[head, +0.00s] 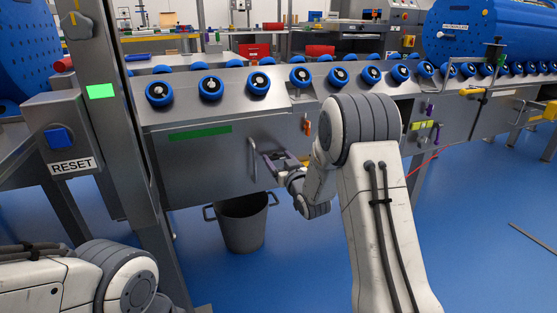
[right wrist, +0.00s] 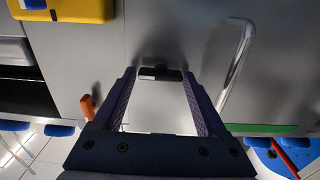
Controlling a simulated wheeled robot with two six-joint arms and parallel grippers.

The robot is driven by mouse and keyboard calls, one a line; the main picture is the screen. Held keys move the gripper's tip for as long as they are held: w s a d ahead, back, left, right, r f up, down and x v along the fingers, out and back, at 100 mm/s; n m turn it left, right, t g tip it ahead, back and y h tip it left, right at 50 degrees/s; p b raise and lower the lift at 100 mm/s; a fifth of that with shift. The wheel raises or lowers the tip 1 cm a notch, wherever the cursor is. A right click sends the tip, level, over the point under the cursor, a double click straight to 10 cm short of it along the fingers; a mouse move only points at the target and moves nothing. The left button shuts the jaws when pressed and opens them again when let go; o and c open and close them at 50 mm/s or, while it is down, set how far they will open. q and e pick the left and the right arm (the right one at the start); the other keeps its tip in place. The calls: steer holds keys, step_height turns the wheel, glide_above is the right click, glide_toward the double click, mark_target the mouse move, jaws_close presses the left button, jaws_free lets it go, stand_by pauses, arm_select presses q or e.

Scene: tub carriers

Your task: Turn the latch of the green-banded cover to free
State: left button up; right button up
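The green-banded cover (head: 188,165) is a grey metal panel below the rollers, with a green strip along its top and an upright bar handle (head: 253,160) near its right end. An orange latch (head: 307,125) sits to the right of the handle. My right gripper (head: 273,157) is open in front of the panel, between handle and latch. In the right wrist view, the open gripper (right wrist: 160,85) has a small dark piece (right wrist: 160,73) between its fingertips; I cannot tell what it is. There the latch (right wrist: 88,107) stands left of the fingers, apart from them. My left gripper is out of view.
A grey bucket (head: 241,222) stands on the blue floor below the cover. A post with a RESET box (head: 68,141) rises at the left. Blue-ringed rollers (head: 211,88) line the top of the conveyor. A yellow part (right wrist: 65,8) shows in the wrist view.

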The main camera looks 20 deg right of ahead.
steer(key=c, duration=0.8)
steer(key=shift+n, duration=0.3)
steer(key=n+b, duration=0.1)
steer(key=n, duration=0.2)
steer(key=shift+a+f+n, duration=0.1)
steer(key=shift+n, duration=0.2)
steer(key=n+b, duration=0.2)
steer(key=n, duration=0.2)
steer(key=shift+f+n, duration=0.1)
steer(key=shift+n, duration=0.2)
steer(key=shift+a+f+n+b, duration=0.1)
steer(key=shift+n+b, duration=2.2)
steer(key=shift+n, duration=2.2)
